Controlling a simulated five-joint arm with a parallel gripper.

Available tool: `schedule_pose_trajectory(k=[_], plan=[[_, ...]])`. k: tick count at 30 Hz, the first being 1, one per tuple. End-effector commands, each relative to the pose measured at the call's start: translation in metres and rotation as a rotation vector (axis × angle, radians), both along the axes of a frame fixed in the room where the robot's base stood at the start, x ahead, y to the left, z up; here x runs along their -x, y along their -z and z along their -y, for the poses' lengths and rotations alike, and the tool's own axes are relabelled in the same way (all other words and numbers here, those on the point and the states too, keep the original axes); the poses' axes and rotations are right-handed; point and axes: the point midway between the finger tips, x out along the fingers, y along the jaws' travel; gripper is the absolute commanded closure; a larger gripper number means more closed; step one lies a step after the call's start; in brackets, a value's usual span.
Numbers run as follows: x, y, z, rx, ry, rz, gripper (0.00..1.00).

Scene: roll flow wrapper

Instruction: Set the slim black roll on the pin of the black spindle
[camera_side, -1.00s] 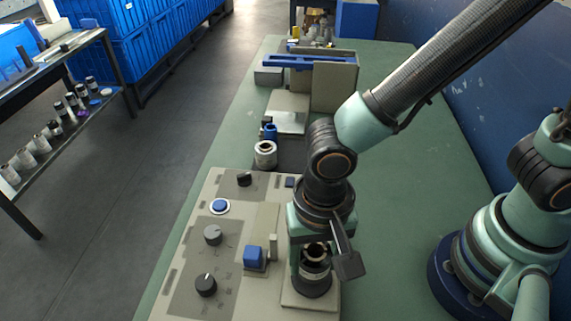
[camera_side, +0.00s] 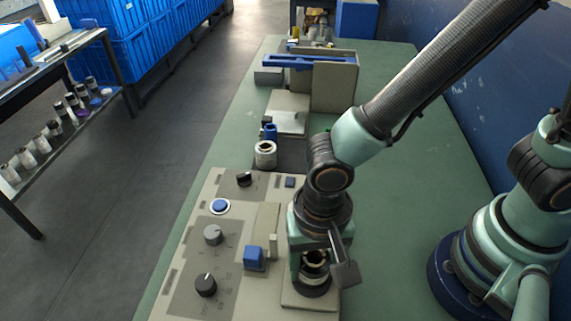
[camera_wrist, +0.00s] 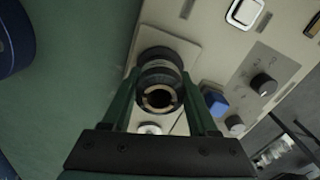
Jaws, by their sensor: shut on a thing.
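My gripper (camera_side: 314,264) is shut on the slim black roll (camera_side: 315,271), with one green finger on each side. The roll is upright, dark with a pale band and a pale inner core at its open top. In the wrist view the roll (camera_wrist: 161,84) sits between the fingers of my gripper (camera_wrist: 161,76). Directly beneath it is the black base of the spindle (camera_side: 313,291), on a beige plate. The spindle (camera_wrist: 160,54) shows as a dark round edge behind the roll in the wrist view. The pin is hidden, so I cannot tell how far the roll is around it.
The beige control panel beside the spindle carries a blue block (camera_side: 253,258), black knobs (camera_side: 206,285) and a blue button (camera_side: 220,206). A pale roll (camera_side: 265,153) stands farther back. The green bench (camera_side: 400,220) is clear to the right.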

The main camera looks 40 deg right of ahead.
Motion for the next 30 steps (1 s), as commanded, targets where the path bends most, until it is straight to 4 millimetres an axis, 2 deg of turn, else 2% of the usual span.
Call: schedule_pose_trajectory(k=[14,15,17,18,24,26,30], plan=[[0.0,0.0022,-0.0001,0.0,0.0,0.0,1.0],[0.0,0.0022,-0.0001,0.0,0.0,0.0,0.37],[0.0,0.0022,-0.0001,0.0,0.0,0.0,0.14],[0.0,0.0022,-0.0001,0.0,0.0,0.0,0.06],[0.0,0.0023,-0.0001,0.0,0.0,0.0,0.06],[0.0001,0.0023,0.0001,0.0,0.0,0.0,0.0],[0.0001,0.0023,0.0001,0.0,0.0,0.0,0.0]])
